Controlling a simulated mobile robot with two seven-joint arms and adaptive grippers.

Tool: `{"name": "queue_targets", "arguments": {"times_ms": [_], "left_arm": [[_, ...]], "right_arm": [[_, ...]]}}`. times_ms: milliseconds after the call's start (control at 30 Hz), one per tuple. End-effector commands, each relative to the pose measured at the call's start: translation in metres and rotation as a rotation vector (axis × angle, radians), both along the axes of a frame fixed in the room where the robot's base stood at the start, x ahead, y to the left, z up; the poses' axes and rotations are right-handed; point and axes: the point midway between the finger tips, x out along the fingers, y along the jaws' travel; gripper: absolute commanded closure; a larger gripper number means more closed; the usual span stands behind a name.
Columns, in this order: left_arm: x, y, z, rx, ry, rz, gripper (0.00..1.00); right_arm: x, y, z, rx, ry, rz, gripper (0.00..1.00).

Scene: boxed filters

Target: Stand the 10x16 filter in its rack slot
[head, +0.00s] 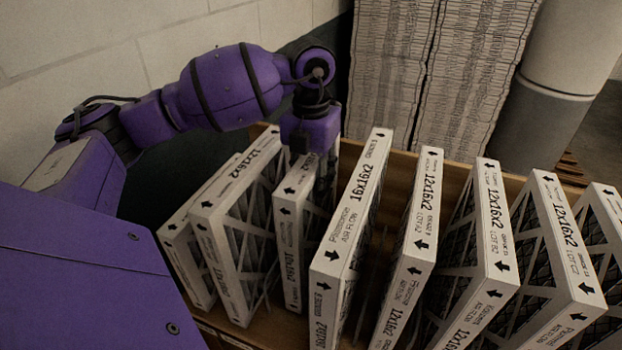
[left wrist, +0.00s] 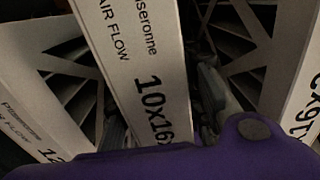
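The 10x16 filter (head: 287,225) is a white-framed panel standing nearly upright in the wooden rack (head: 397,178), between a 12x16 filter on its left and a 16x16 filter on its right. My left gripper (head: 318,182) is at its far top part, with one finger on each side of the frame. In the left wrist view the filter (left wrist: 140,50) runs between the two fingers (left wrist: 165,115), which appear closed against its sides. The filter's lower edge and the slot floor are hidden. My right gripper is not in view.
The 12x16 filters (head: 212,205) stand close on the left. The 16x16 filter (head: 350,212) stands on the right, with several 12x16x2 filters (head: 425,205) beyond it. Tall pleated stacks (head: 440,70) and a grey-white column (head: 560,80) stand behind the rack.

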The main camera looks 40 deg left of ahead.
Motion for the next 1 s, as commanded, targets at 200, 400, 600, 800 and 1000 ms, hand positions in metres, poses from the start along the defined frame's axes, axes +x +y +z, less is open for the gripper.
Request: {"name": "queue_targets", "arguments": {"times_ms": [200,400,600,800,1000], "left_arm": [[0.0,0.0,0.0,0.001,0.001,0.0,0.47],[0.0,0.0,0.0,0.001,0.001,0.0,0.47],[0.001,0.0,0.017,0.0,-0.003,0.0,0.47],[0.001,0.0,0.058,0.0,-0.003,0.0,0.47],[0.0,0.0,0.098,-0.001,-0.001,0.0,0.47]], "right_arm": [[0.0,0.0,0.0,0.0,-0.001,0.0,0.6],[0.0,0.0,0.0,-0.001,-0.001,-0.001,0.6],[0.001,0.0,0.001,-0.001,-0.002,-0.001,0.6],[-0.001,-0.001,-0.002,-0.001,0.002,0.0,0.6],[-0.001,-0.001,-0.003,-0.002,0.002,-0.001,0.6]]}}
